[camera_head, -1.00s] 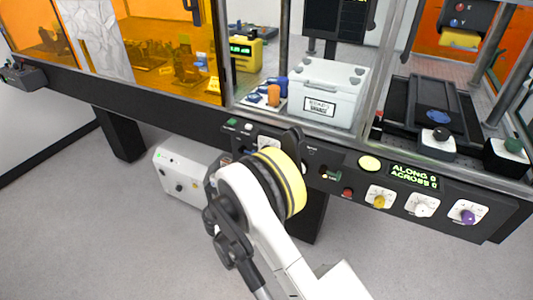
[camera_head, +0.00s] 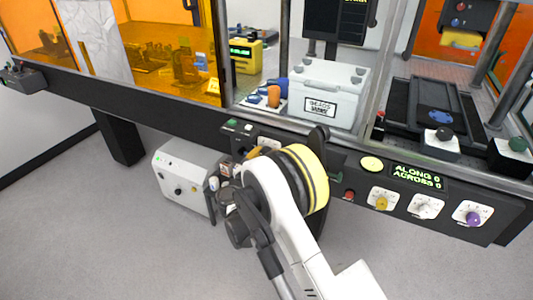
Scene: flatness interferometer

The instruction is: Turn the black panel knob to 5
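The front panel (camera_head: 352,212) runs along the bench edge. On its right part are a yellow knob (camera_head: 381,203), a white knob (camera_head: 425,207) and a purple knob (camera_head: 473,218), each on a white dial plate. I make out no black knob on the visible part of this panel. Another white plate (camera_head: 268,143) shows partly beside my arm, and the panel section behind my arm is hidden. My arm's black-and-yellow joint is in front of the panel. Dark parts of the arm end show left of it, but the fingertips cannot be made out clearly.
A white box (camera_head: 185,177) with a small black knob (camera_head: 178,191) stands on the floor below the bench. A lit display (camera_head: 416,177) reads ALONG 0, ACROSS 0. A white lidded case (camera_head: 328,95) stands behind the glass. The floor at front left is clear.

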